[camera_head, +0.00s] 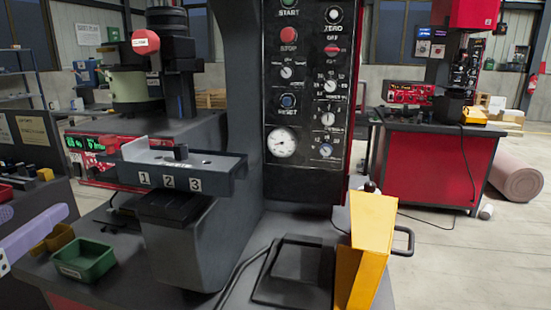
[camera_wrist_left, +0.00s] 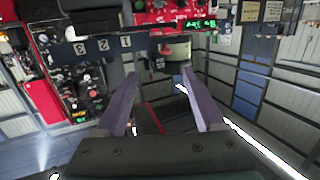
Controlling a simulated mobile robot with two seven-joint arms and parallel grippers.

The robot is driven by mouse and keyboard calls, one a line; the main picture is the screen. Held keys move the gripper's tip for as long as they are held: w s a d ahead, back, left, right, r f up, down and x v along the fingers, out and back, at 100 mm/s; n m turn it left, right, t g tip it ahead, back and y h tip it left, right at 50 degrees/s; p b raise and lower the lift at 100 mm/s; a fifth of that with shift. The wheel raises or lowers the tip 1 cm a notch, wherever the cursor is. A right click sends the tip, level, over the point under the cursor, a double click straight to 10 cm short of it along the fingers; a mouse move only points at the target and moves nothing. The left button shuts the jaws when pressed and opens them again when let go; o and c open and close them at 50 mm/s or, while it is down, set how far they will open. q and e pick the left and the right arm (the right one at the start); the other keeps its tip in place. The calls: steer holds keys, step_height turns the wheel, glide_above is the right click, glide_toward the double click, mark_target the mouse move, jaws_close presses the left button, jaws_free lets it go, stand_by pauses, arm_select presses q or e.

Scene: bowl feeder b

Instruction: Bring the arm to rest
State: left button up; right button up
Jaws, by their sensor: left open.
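My left gripper (camera_wrist_left: 160,73) is open and empty in the left wrist view, its two purple fingers spread apart. In the head view only a purple finger of my left gripper (camera_head: 36,232) shows at the left edge, in the air near a green bin; the rest of that arm is out of frame. The wrist view looks tilted, with the machine and its numbered fixture (camera_wrist_left: 103,44) upside down at the upper left. My right gripper is not in view.
A numbered fixture (camera_head: 188,172) stands before a panel with knobs and gauges (camera_head: 305,95). A green bin (camera_head: 84,260) and a smaller yellow bin (camera_head: 54,240) are close to my left finger. A yellow guard (camera_head: 370,245) stands at the right. Open floor lies beyond (camera_head: 455,245).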

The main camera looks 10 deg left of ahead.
arm_select(q)
steer(key=s+d+f+m+g+h+p, duration=0.2)
steer(key=s+d+f+g+h, duration=0.15)
steer(key=s+d+g, duration=0.3)
steer(key=s+d+f+m+g+h+p, duration=0.2)
steer(key=s+d+f+m+g, duration=0.15)
steer(key=s+d+g, duration=0.35)
step_height(320, 180, up, 37)
steer(key=s+t+p, duration=0.1)
steer(key=s+p, duration=0.1)
steer(key=p, duration=3.6)
steer(key=shift+s+a+r, duration=0.15)
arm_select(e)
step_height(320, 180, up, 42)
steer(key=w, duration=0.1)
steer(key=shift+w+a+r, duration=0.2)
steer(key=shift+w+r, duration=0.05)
